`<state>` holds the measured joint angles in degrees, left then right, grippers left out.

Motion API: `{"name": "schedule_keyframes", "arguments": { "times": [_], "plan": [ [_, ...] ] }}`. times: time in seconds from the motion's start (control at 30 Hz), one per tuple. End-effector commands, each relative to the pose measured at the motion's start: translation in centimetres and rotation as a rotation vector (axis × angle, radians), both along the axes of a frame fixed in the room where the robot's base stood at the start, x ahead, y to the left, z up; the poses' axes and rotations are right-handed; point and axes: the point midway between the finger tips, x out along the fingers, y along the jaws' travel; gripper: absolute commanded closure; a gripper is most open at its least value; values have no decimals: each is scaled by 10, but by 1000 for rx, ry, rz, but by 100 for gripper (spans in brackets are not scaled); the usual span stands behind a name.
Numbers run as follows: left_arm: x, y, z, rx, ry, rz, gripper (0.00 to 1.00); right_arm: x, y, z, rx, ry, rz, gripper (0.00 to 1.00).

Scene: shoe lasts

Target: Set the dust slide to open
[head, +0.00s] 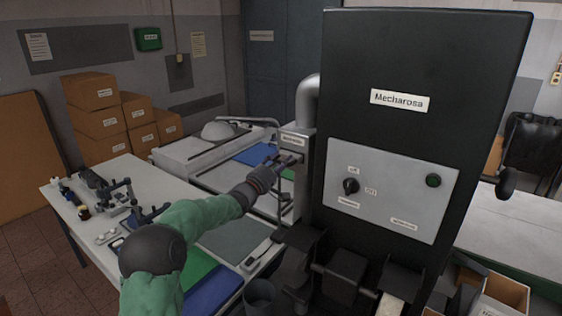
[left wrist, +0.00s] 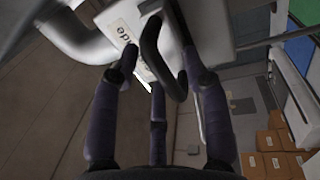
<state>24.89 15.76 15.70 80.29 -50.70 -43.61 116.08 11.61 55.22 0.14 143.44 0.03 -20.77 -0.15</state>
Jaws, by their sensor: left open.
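The dust slide (head: 297,140) is a pale metal box on the left side of the black machine, under a grey duct. In the left wrist view its white label (left wrist: 128,32) shows, with only part of the word readable. A dark curved handle (left wrist: 151,45) sticks out from it towards my left gripper. My left gripper (head: 286,163) is at the slide's front, fingers open. In the left wrist view the fingers (left wrist: 155,68) stand spread on both sides of the handle; I cannot tell whether they touch it. The slide's exact position is hard to tell. My right gripper is out of view.
The black machine (head: 420,55) with a grey switch panel (head: 385,215) stands close to the right of my left gripper. A white workbench (head: 65,190) with tools is at the left. Cardboard boxes (head: 90,92) are stacked behind it. The grey duct (head: 308,95) rises above the slide.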

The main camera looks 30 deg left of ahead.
Motion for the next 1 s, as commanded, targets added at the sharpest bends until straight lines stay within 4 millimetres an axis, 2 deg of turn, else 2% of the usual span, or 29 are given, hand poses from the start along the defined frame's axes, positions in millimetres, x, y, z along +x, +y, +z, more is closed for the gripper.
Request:
{"name": "schedule_keyframes", "arguments": {
  "times": [0.3,0.37,0.47,0.5,0.77,1.0],
  "plan": [
    [3,0,0,0,0,0,54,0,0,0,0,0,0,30],
    [3,0,0,0,0,0,68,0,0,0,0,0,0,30],
    [3,0,0,0,0,0,96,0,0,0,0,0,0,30],
    [3,0,0,0,1,0,100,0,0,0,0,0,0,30],
    [-3,1,0,0,1,1,100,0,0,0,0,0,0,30],
    [-42,5,0,0,2,3,100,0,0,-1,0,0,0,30]
  ]
}}
